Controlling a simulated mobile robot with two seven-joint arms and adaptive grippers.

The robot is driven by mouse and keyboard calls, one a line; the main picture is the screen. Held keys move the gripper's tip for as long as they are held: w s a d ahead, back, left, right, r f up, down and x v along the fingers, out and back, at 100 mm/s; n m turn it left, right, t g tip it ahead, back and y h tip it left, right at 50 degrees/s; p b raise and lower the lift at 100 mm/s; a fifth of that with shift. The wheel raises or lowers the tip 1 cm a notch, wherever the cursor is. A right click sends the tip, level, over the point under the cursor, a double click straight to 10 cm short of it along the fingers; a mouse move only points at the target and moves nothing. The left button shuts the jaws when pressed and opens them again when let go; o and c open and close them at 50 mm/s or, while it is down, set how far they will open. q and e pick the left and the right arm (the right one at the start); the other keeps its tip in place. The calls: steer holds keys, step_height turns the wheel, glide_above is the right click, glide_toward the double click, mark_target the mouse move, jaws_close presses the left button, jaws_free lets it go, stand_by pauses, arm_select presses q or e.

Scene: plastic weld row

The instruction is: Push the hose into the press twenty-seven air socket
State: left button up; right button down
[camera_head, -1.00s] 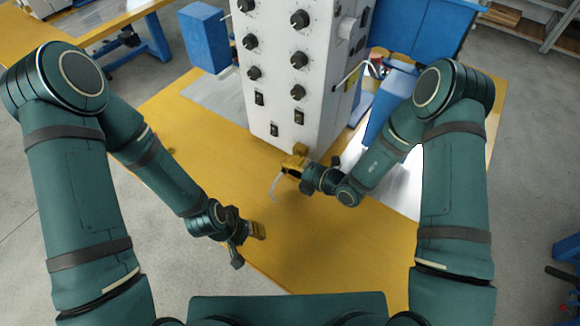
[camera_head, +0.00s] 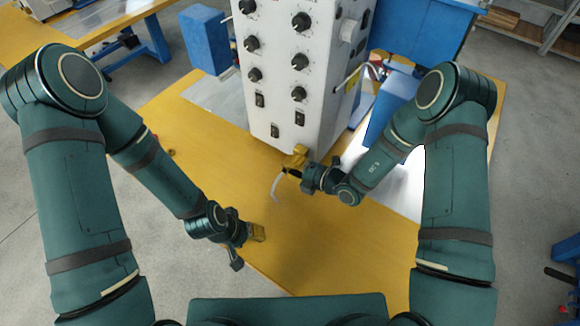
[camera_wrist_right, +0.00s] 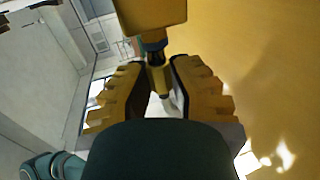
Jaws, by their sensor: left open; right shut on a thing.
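My right gripper (camera_head: 290,170) is shut on a pale hose (camera_head: 276,188), near the bottom corner of the grey control cabinet. The hose's curved length hangs over the yellow table. In the right wrist view, my right gripper's ribbed yellow fingers (camera_wrist_right: 158,64) close around a narrow stem. A yellow block (camera_wrist_right: 150,14) with a dark collar (camera_wrist_right: 154,46) sits just beyond the fingertips, in line with the stem. I cannot tell whether the block is the press twenty-seven air socket or whether the hose is seated in it. My left gripper (camera_head: 258,232) is open and empty, low over the table.
The grey cabinet (camera_head: 290,90) with black knobs and switches stands behind the right gripper. The yellow tabletop (camera_head: 310,240) is clear between and in front of the grippers. Blue machine parts (camera_head: 415,35) stand at the back right, and a blue box (camera_head: 206,40) at the back left.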

arm_select(q)
steer(key=shift+a, duration=0.15)
arm_select(e)
steer(key=shift+w+d+r, duration=0.15)
steer(key=shift+w+d, duration=0.35)
steer(key=shift+d, duration=0.15)
stand_by(0.8)
arm_select(q)
steer(key=shift+d+r+p, duration=0.3)
steer(key=shift+d+r, duration=0.05)
steer(key=shift+w, duration=0.1)
arm_select(e)
steer(key=s, duration=0.1)
steer(key=s+a, duration=0.2)
steer(key=shift+s+a+f, duration=0.1)
steer(key=shift+s+f, duration=0.05)
steer(key=shift+f, duration=0.1)
steer(key=shift+a, duration=0.1)
arm_select(q)
steer(key=shift+r, duration=0.15)
arm_select(e)
steer(key=shift+r, duration=0.2)
